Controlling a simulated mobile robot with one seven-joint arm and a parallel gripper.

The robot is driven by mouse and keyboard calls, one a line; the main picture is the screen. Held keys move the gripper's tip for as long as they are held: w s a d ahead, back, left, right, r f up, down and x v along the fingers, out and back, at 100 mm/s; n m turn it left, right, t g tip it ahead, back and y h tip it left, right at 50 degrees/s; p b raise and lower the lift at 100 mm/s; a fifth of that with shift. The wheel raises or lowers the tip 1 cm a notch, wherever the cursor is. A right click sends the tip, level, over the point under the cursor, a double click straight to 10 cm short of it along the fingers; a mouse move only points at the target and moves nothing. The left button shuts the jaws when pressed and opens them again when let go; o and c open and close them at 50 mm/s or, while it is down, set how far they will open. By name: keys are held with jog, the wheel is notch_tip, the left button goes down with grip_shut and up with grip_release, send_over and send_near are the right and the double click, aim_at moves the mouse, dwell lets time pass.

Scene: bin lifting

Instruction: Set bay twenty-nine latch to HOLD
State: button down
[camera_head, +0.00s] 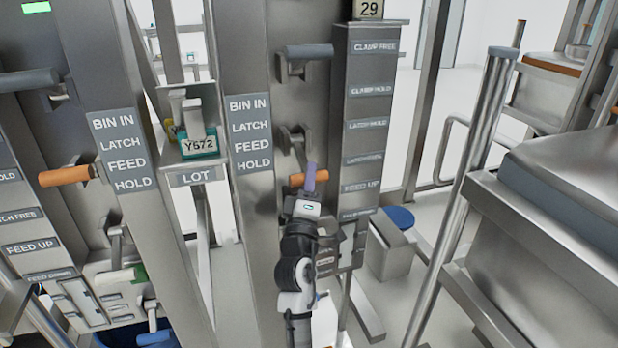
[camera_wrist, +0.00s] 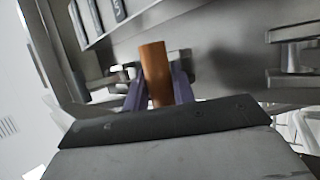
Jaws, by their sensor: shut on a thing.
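The bay sign "29" (camera_head: 369,9) tops a post with a label plate (camera_head: 372,88) reading CLAMP FREE, CLAMP HOLD, LATCH HOLD, a blurred line, then FEED UP. An orange handle (camera_head: 312,178) sits below a grey lever mount (camera_head: 292,137), level with the lower labels and below LATCH HOLD. My gripper (camera_head: 305,182) reaches it from below and is shut on it. In the wrist view the orange handle (camera_wrist: 154,70) stands between the purple fingers of my gripper (camera_wrist: 158,92). How the handle joins its mount is partly hidden.
A grey-blue lever handle (camera_head: 308,51) is above on the same post. The left bay has another orange handle (camera_head: 64,176). A bin tag "Y572" (camera_head: 199,145) sits between the posts. A metal rail (camera_head: 468,180) and a grey cabinet (camera_head: 560,200) stand to the right.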

jog(key=shift+s+r, duration=0.1)
jog(key=shift+r, duration=0.3)
